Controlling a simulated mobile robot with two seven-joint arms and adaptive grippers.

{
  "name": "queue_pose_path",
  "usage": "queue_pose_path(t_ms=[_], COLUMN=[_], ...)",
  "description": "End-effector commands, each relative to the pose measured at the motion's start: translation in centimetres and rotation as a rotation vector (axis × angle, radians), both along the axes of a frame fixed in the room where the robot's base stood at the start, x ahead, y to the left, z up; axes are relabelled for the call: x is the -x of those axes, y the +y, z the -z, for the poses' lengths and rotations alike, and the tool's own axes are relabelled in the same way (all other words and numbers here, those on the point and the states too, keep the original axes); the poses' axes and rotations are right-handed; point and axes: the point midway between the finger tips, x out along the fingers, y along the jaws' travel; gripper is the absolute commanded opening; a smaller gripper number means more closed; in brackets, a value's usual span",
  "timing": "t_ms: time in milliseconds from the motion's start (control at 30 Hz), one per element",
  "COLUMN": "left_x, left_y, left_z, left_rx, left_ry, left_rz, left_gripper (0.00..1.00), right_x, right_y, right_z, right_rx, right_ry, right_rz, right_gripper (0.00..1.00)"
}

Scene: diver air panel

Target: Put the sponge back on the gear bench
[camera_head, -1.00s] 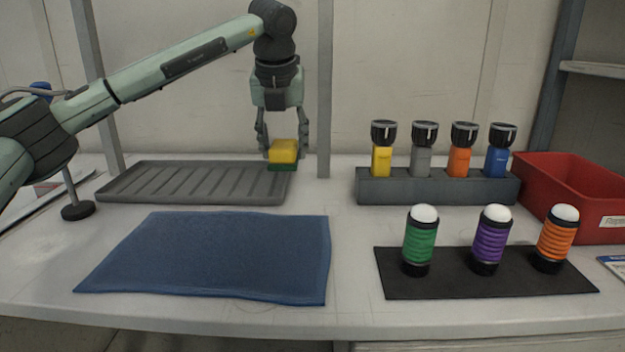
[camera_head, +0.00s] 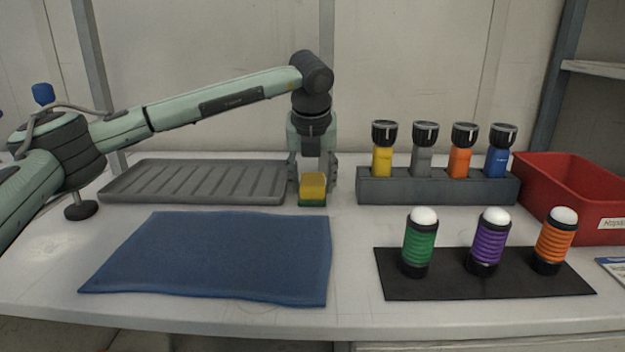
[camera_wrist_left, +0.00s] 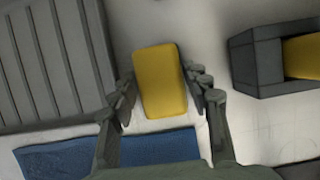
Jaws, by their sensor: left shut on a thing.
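The sponge (camera_head: 313,187), yellow on top and green below, is at the bench top between the grey ribbed tray and the grey torch rack. My left gripper (camera_head: 313,178) points down over it and is shut on it, a finger on each side. In the left wrist view the yellow face of the sponge (camera_wrist_left: 160,82) shows between the two fingers of my left gripper (camera_wrist_left: 163,88). The sponge looks level and at or very near the surface of the gear bench (camera_head: 345,310); I cannot tell if it touches. My right gripper is not in view.
The grey ribbed tray (camera_head: 195,182) lies left of the sponge, and the torch rack (camera_head: 437,188) stands right. A blue cloth (camera_head: 212,257) lies in front. A black mat (camera_head: 480,275) with several lights and a red bin (camera_head: 575,205) are to the right.

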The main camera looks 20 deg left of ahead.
Motion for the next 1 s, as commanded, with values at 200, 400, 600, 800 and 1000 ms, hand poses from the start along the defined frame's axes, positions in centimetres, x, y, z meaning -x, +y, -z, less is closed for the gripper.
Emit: queue_pose_path(t_ms=[200,400,600,800,1000], left_x=[0.0,0.0,0.0,0.9,2.6], left_y=[0.0,0.0,0.0,-0.3,-0.8], left_z=[0.1,0.1,-0.1,-2.5,-6.7], left_rx=[0.0,0.0,0.0,0.001,0.001], left_ry=[0.0,0.0,0.0,-0.004,-0.004], left_rz=[0.0,0.0,0.0,0.001,0.001], left_gripper=[0.62,0.68,0.68,0.68,0.68], right_x=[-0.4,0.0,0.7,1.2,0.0], right_y=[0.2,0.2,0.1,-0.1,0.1], right_z=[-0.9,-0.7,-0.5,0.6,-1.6], right_rx=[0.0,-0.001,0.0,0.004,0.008], right_ry=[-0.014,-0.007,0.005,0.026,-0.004], right_rz=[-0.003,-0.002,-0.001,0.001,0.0], right_gripper=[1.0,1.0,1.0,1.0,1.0])
